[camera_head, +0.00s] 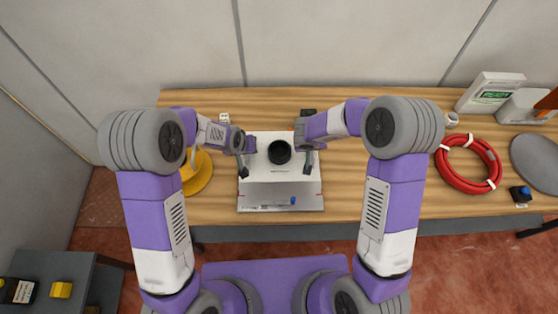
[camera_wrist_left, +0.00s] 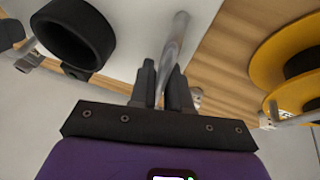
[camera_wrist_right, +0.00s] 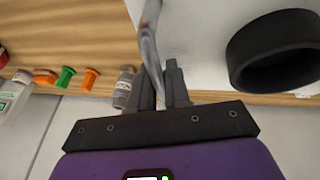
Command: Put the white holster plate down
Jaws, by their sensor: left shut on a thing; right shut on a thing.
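The white holster plate (camera_head: 262,170) is at the middle of the workbench in the head view, with a black ring-shaped holster (camera_head: 279,151) on its upper face. A grey panel (camera_head: 260,195) shows just in front of the plate. Whether the plate touches what is below it cannot be told.
A yellow spool (camera_head: 198,178) lies left of the plate, partly behind my left arm. A red hose coil (camera_head: 441,168), a grey disc (camera_head: 537,158) and white boxes (camera_head: 492,90) are at the right. A small blue item (camera_head: 293,200) is on the grey panel. Bare wood (camera_head: 350,190) lies right of it.

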